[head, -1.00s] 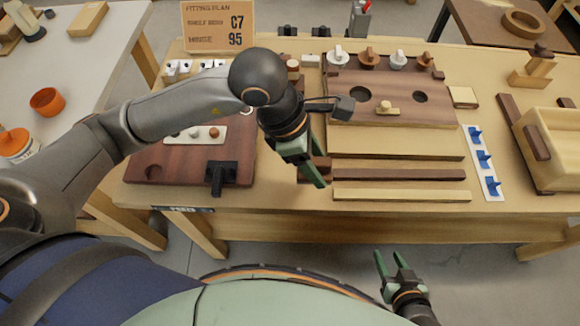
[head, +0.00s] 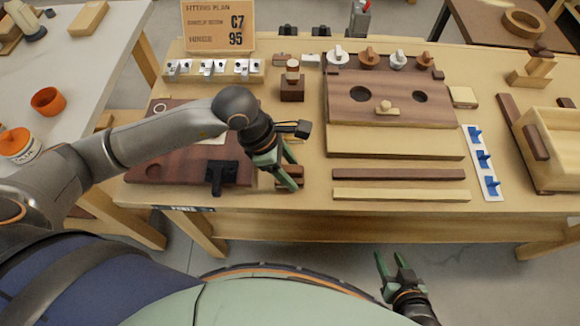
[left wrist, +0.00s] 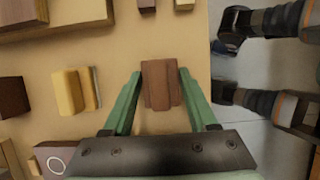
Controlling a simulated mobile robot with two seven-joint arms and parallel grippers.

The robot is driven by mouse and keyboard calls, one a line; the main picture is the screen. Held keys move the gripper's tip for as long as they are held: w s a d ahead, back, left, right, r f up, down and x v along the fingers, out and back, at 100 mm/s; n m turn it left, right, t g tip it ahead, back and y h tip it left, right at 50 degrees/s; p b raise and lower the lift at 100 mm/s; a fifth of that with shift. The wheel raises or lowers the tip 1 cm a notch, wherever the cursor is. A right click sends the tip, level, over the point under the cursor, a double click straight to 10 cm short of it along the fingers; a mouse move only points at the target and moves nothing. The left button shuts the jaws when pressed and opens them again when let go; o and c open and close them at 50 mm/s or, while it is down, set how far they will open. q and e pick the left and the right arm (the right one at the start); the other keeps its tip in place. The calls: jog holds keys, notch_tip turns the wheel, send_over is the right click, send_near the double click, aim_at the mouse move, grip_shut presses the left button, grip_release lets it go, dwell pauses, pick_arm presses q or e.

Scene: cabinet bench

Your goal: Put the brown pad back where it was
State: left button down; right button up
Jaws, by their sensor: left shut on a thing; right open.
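The brown pad (left wrist: 160,85) is a small brown block between the two green fingers of my left gripper (left wrist: 158,92) in the left wrist view. In the head view my left gripper (head: 283,180) is near the bench's front edge, between the dark red-brown board and the long strips. The pad is partly hidden there by the fingers. I cannot tell whether it touches the bench top. My right gripper (head: 391,268) is open and empty, in front of the bench and below its edge.
The dark board (head: 190,172) with a black handled piece (head: 221,176) lies left of my left gripper. Right of it lie a brown strip (head: 398,174) and a pale strip (head: 400,194). A dark block with a knob (head: 292,88) stands behind.

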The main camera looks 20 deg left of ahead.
pick_arm(q)
jog(key=shift+f, duration=0.15)
jog(key=shift+c, duration=1)
grip_release()
jog(key=shift+r, duration=0.3)
jog(key=v, duration=1.1)
jog(key=shift+r, duration=0.35)
jog(key=shift+s+a, duration=0.1)
jog(key=shift+a, duration=0.05)
